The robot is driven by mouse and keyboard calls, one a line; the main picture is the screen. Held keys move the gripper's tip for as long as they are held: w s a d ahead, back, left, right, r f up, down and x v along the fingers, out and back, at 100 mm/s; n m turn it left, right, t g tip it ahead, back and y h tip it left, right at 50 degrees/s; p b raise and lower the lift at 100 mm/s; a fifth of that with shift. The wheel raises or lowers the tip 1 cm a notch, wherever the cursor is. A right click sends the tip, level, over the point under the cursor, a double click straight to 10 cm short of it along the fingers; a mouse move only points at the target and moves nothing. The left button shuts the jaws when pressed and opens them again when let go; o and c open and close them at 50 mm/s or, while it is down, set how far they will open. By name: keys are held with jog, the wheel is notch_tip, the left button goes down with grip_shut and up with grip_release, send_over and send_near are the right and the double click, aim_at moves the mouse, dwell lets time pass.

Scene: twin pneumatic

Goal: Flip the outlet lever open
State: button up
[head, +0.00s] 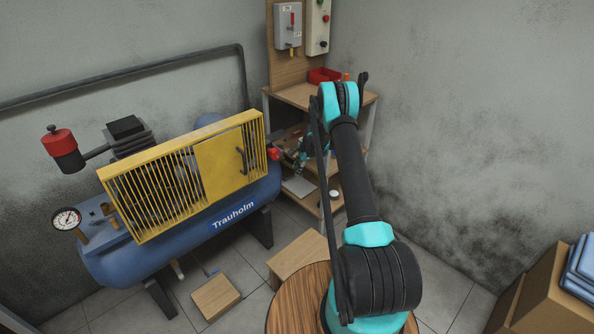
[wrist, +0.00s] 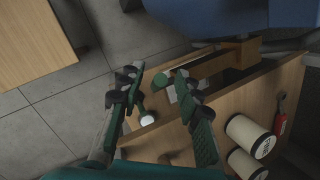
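The blue compressor tank (head: 180,235) with its yellow guard stands at the left in the head view. A red knob-like part (head: 273,153) sits at the tank's right end and may belong to the outlet; I cannot make out a lever. My gripper (head: 299,152) is just right of this red part, partly hidden by my arm. In the wrist view my gripper (wrist: 158,84) has its two green fingers spread apart with nothing held between them. The tank's blue underside (wrist: 215,16) shows beyond the fingers; no red part shows there.
A wooden shelf unit (head: 295,95) with a red bin (head: 324,75) stands behind my gripper. White cylinders (wrist: 248,137) and a red-handled item (wrist: 281,113) are on it. Wooden boxes (head: 215,298) lie on the tiled floor. A pressure gauge (head: 66,219) is at the far left.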

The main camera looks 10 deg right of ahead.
jog(key=v, duration=1.1)
